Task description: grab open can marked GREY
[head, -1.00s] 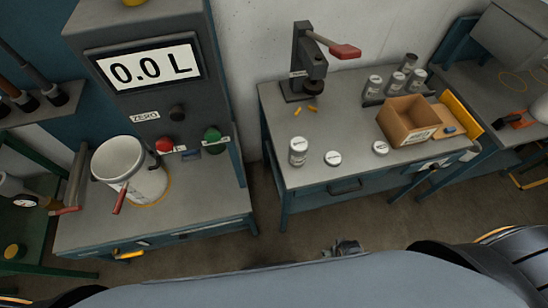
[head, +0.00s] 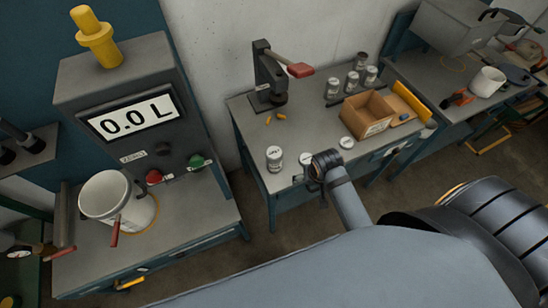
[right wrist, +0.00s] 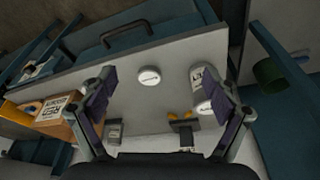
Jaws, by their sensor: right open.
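The right wrist view also shows this can (right wrist: 200,76), partly behind a finger. Several similar cans (head: 351,83) stand at the back of the bench. Two white round lids, one left (head: 304,158) and one right (head: 346,143), lie near the front. My right gripper (head: 314,172) is over the front edge, right of the front can, open and empty. In its wrist view the left lid (right wrist: 149,76) shows between the fingers. My left gripper is out of view.
A lever press with a red handle (head: 299,70) stands at the back left of the bench. An open cardboard box (head: 367,115) stands on the right. A white bucket (head: 104,194) is on the left bench beneath the "0.0 L" display (head: 131,113). A white mug (head: 488,81) is far right.

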